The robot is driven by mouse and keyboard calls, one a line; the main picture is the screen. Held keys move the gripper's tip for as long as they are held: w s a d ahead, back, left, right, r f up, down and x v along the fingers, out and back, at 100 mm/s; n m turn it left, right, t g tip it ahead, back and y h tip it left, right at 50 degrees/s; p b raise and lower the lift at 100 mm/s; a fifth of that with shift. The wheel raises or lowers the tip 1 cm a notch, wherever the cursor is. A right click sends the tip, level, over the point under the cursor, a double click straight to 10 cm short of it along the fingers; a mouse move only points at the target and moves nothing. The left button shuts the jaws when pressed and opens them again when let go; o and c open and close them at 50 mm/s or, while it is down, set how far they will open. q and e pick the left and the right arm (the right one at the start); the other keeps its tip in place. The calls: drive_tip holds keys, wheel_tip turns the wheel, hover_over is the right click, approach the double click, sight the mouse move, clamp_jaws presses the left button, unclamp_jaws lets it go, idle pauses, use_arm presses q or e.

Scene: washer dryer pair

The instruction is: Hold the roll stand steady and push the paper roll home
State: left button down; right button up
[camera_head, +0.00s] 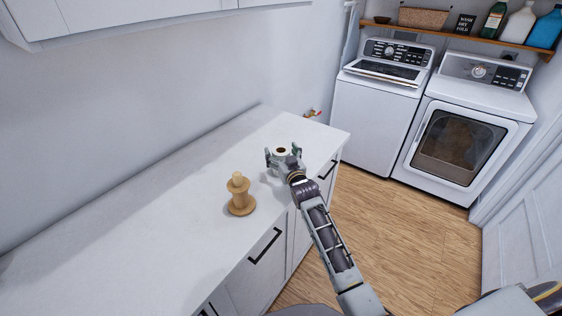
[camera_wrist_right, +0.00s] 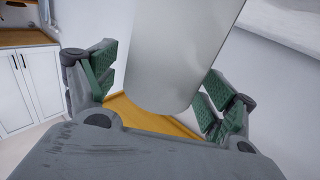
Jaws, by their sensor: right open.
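The wooden roll stand (camera_head: 240,196), with a round base and a short post, stands upright on the white counter (camera_head: 150,215). The white paper roll (camera_head: 281,151) is to its right and farther back, upright with its dark core hole facing up. My right gripper (camera_head: 283,158) is at the paper roll, with its fingers open on either side of it. In the right wrist view the paper roll (camera_wrist_right: 180,55) stands between the open green-padded fingers (camera_wrist_right: 160,90), with gaps visible beside it. The roll's lower edge is partly hidden in the head view. My left gripper is not in view.
The counter left of the roll stand is clear. Its front edge has drawers with black handles (camera_head: 265,246). A washer (camera_head: 375,115) and a dryer (camera_head: 463,140) stand at the back right, under a shelf (camera_head: 480,38) with bottles and a basket.

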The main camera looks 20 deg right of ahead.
drive_tip(key=shift+w, duration=0.15)
drive_tip(key=shift+c, duration=0.3)
drive_tip(key=c, duration=1.1)
drive_tip(key=shift+r, duration=0.1)
drive_tip(key=shift+r, duration=4.95)
